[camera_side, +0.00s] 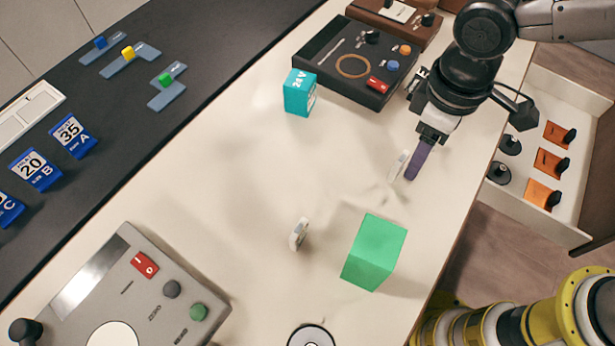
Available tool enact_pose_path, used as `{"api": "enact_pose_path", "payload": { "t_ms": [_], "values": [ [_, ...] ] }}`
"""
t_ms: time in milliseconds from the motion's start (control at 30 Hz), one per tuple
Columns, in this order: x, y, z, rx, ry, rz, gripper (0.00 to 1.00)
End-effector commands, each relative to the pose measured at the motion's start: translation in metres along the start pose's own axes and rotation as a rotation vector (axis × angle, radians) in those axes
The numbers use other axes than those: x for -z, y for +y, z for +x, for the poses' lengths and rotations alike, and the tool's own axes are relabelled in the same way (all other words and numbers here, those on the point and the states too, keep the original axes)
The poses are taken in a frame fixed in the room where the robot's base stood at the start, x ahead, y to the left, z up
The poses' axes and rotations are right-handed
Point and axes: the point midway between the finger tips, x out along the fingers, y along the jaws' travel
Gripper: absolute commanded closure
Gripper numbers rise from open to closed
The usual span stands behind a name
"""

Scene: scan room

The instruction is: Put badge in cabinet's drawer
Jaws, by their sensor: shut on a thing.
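My gripper (427,138) is at the upper right, above the right edge of the pale table, pointing down. It is shut on a flat purple piece (418,161), seen nearly edge-on, which looks like the badge; no print on it can be read. The cabinet's drawer (517,209) is open at the right, lower than the tabletop. Inside it are several orange pieces with black knobs (554,163) and two dark round-based pieces (499,173). My gripper is left of the drawer, not over it.
A small white piece (398,165) is just left of the purple piece; another (299,234) stands mid-table. A green block (374,252), a teal 24V box (299,92), a black control box (355,60) and a grey panel (120,290) stand around. The table's middle left is clear.

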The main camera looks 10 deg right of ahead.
Motion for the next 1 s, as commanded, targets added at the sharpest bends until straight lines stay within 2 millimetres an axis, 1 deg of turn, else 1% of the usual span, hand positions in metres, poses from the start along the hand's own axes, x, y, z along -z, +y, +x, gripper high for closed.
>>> {"api": "enact_pose_path", "payload": {
  "t_ms": [67,167,467,533,600,700,800,1000],
  "values": [
    [0.006,-0.004,0.003,0.0,0.0,-0.01,0.96],
    [0.022,-0.004,0.011,0.0,-0.002,-0.011,0.96],
    [0.083,-0.003,0.038,0.0,0.0,-0.009,0.96],
    [0.095,-0.003,0.046,0.0,-0.003,-0.009,0.96],
    [0.105,-0.003,0.06,0.0,-0.004,-0.009,0.96],
    [0.119,-0.003,0.076,0.0,-0.003,-0.009,0.96],
    [0.128,-0.002,0.087,0.0,-0.001,-0.009,0.96],
    [0.136,-0.002,0.096,0.0,0.001,-0.009,0.96]
  ]
}}
